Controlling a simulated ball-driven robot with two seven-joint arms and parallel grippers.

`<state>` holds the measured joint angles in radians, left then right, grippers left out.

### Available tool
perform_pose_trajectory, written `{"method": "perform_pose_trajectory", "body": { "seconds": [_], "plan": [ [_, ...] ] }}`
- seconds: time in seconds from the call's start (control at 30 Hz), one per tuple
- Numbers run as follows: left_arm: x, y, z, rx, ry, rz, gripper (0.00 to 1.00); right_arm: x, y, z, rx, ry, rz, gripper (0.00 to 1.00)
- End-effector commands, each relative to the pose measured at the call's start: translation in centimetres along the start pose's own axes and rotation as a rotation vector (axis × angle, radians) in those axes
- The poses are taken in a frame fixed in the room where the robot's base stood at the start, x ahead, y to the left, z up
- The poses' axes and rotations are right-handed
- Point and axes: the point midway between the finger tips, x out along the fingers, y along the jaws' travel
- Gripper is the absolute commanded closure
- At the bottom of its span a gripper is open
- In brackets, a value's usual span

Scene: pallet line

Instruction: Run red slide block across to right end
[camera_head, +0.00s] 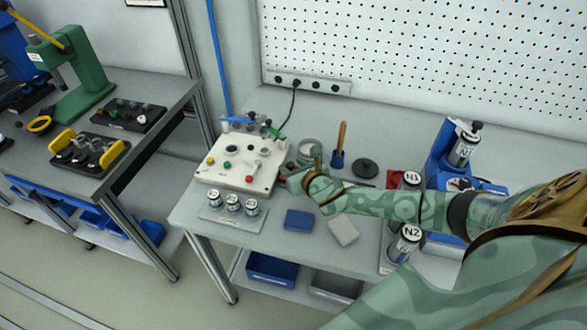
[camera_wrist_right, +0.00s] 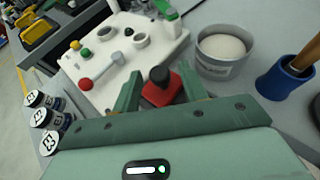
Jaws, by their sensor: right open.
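The red slide block (camera_wrist_right: 162,92), with a black knob on top, shows in the right wrist view by the near right corner of the white control panel (camera_wrist_right: 118,68). The panel also shows in the head view (camera_head: 236,176). My right gripper (camera_wrist_right: 160,76) is open, with one green finger on each side of the block; I cannot tell whether they touch it. In the head view my right gripper (camera_head: 287,176) is at the panel's right side and its hand mostly hides the block. The block's track cannot be made out. My left gripper is not in view.
A grey cup (camera_wrist_right: 222,52) and a blue holder with a wooden handle (camera_head: 338,158) stand right of the panel. Several labelled canisters (camera_head: 232,204) stand in front. A blue block (camera_head: 298,220) and a pale block (camera_head: 343,230) lie on the bench nearer me.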

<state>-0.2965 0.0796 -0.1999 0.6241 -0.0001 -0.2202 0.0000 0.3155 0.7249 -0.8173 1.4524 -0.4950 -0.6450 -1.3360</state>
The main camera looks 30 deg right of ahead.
Motion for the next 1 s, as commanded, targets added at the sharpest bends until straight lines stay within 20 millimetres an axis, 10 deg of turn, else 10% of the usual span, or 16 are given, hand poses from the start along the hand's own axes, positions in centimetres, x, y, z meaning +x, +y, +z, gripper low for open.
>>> {"method": "perform_pose_trajectory", "body": {
  "seconds": [0.2,0.37,1.0],
  "plan": [
    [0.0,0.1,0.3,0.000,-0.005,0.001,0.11,0.0,0.0,0.0,0.000,0.000,0.000,0.60],
    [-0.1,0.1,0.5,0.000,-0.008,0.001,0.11,0.0,0.0,0.0,0.000,0.000,0.000,1.00],
    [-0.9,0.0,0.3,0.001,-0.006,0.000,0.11,-5.9,-6.3,-2.5,0.000,0.002,0.000,1.00]
  ]
}}
